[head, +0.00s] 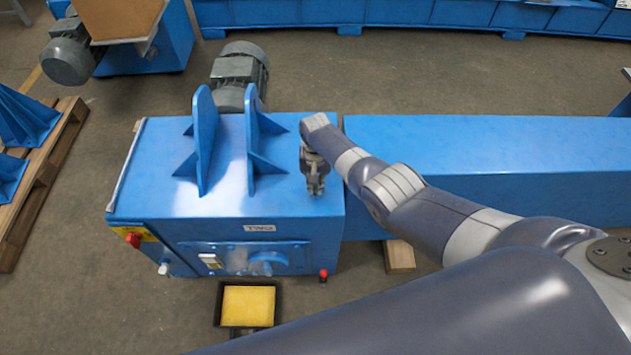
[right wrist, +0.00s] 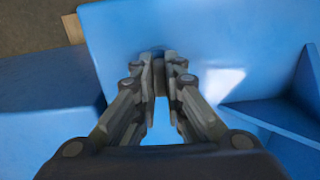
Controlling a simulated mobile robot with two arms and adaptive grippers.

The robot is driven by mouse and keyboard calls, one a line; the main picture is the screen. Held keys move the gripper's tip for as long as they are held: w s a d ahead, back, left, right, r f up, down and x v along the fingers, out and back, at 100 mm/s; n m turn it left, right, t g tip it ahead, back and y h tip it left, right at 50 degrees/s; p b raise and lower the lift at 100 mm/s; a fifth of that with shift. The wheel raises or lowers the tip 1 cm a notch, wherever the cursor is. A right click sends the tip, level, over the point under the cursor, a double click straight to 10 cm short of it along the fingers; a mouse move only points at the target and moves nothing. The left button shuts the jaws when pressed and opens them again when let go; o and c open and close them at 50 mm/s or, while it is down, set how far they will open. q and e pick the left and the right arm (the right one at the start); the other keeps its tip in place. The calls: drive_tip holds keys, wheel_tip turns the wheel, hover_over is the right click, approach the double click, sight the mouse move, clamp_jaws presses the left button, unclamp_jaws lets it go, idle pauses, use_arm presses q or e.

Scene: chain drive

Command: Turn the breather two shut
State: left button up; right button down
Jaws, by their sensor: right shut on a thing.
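The blue drive housing (head: 240,205) carries a label "TWO" (head: 259,228) on its near top edge. My right gripper (head: 316,188) points down over the right part of the housing's top, right of two upright blue plates. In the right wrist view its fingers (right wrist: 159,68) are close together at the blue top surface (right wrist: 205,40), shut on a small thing. That thing is almost wholly hidden between the fingertips; by its place it is breather two. Its turn position cannot be seen. My left gripper is not in view.
The upright ribbed plates (head: 203,140) stand left of my gripper. A long blue guard (head: 480,160) extends right. A grey motor (head: 240,75) is behind. A red switch (head: 133,239) is on the left front; a black tray with a yellow pad (head: 248,306) lies on the floor.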

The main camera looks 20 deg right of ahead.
drive_tip(key=m, duration=0.4)
drive_tip(key=shift+r+m, duration=0.1)
drive_tip(key=shift+m, duration=0.2)
drive_tip(key=m, duration=0.4)
drive_tip(key=shift+w+m+p, duration=0.1)
drive_tip(key=shift+m+p, duration=0.2)
drive_tip(key=shift+p, duration=0.05)
drive_tip(key=m, duration=0.4)
drive_tip(key=shift+w+m, duration=0.1)
drive_tip(key=shift+m, duration=1.9)
drive_tip(key=c, duration=1.7)
unclamp_jaws()
drive_tip(key=shift+r, duration=0.1)
